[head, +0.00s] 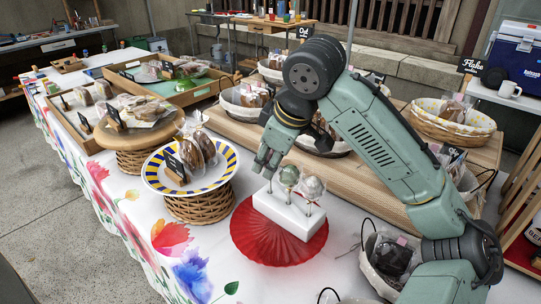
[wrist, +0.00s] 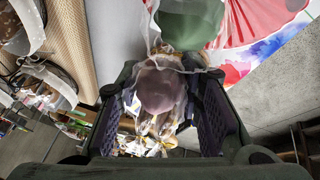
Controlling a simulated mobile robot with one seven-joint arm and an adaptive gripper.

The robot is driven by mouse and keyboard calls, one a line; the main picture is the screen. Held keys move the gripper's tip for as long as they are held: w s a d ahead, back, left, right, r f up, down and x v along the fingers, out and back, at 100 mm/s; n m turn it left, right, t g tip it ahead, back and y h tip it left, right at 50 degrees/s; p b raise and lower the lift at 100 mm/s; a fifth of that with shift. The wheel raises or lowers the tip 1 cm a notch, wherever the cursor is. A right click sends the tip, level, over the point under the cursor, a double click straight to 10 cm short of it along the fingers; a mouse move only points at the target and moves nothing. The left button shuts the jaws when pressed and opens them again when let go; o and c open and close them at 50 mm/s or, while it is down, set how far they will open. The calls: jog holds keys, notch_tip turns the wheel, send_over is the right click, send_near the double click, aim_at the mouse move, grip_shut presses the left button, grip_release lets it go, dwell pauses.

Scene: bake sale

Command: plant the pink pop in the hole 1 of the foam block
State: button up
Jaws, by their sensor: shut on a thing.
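The white foam block (head: 282,214) sits on a round red mat (head: 262,248) on the table. A green wrapped pop (head: 289,175) and a pale wrapped pop (head: 312,187) stand upright over it. My gripper (head: 266,163) is above the block's left end, beside the green pop. In the wrist view my gripper (wrist: 168,118) is shut on the pink pop, whose wrapped mauve-pink ball (wrist: 159,90) shows between the fingers. The green pop (wrist: 190,22) is close beyond it.
A blue-and-yellow rimmed plate (head: 222,182) with wrapped cookies stands on a wicker stand (head: 200,207) to the left. A wooden riser (head: 345,158) with baskets lies behind. A basket (head: 372,265) is at the front right.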

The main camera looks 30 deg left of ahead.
jog(key=shift+f+b, duration=0.45)
jog(key=shift+f, duration=0.45)
jog(key=o, duration=0.8)
